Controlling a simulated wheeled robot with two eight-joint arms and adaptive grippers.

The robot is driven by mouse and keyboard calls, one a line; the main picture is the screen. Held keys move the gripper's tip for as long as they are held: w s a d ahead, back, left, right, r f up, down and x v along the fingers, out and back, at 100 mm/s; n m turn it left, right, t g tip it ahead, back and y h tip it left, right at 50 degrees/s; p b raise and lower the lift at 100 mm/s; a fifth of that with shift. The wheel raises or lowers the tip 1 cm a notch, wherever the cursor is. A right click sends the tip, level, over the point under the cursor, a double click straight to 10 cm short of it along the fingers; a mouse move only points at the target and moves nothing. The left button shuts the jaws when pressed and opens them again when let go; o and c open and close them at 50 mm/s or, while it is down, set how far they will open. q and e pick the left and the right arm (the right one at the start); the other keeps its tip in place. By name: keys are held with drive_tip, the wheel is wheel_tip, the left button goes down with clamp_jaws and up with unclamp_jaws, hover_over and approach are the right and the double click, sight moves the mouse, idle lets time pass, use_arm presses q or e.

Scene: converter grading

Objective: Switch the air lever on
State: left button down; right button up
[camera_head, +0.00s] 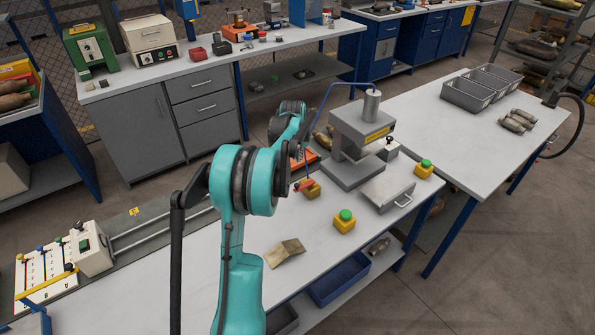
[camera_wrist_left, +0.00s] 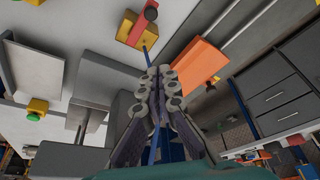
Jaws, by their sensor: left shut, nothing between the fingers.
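The air lever is a red handle (camera_head: 305,185) on a small yellow block (camera_head: 312,190) on the white bench, left of the grey press (camera_head: 366,135). In the left wrist view the red handle (camera_wrist_left: 143,22) lies across the top of the yellow block (camera_wrist_left: 131,32), with a blue hose leading from it. My right gripper is not in view.
A green-buttoned yellow box (camera_head: 345,222) stands in front of the press, and another (camera_head: 424,169) stands to its right. A flat grey plate with a handle (camera_head: 388,194) lies between them. An orange tray (camera_wrist_left: 193,67) is beside the lever.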

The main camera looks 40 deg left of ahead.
use_arm(q)
drive_tip(key=b, duration=0.3)
hover_over(301, 189)
drive_tip(key=w+a, duration=0.4)
wheel_tip(301, 189, down, 10)
drive_tip(key=r, duration=0.1)
drive_tip(key=s, duration=0.1)
drive_tip(key=s+d, duration=0.1)
drive_tip(key=s+d+f, duration=0.1)
drive_tip(key=shift+s+b, duration=0.25)
drive_tip(key=shift+b, duration=0.05)
drive_tip(key=shift+s+d+r+n, duration=0.15)
drive_tip(key=shift+d+n, duration=0.3)
drive_tip(key=shift+n, duration=0.45)
drive_tip(key=shift+s+d+n+g+y, duration=0.15)
drive_tip(key=shift+d+n+g+y, duration=0.2)
drive_tip(key=shift+d+n, duration=0.35)
drive_tip(key=d+n+g, duration=0.1)
drive_tip(key=n, duration=0.3)
drive_tip(key=w+d+n+g+p, duration=0.1)
drive_tip(key=d+n, duration=0.1)
drive_tip(key=n, duration=0.2)
drive_tip(key=w+d+n+g+y, duration=0.1)
drive_tip(key=d+n+g, duration=0.1)
drive_tip(key=n, duration=0.2)
drive_tip(key=shift+w+d+p, duration=0.15)
drive_tip(key=shift+p, duration=0.2)
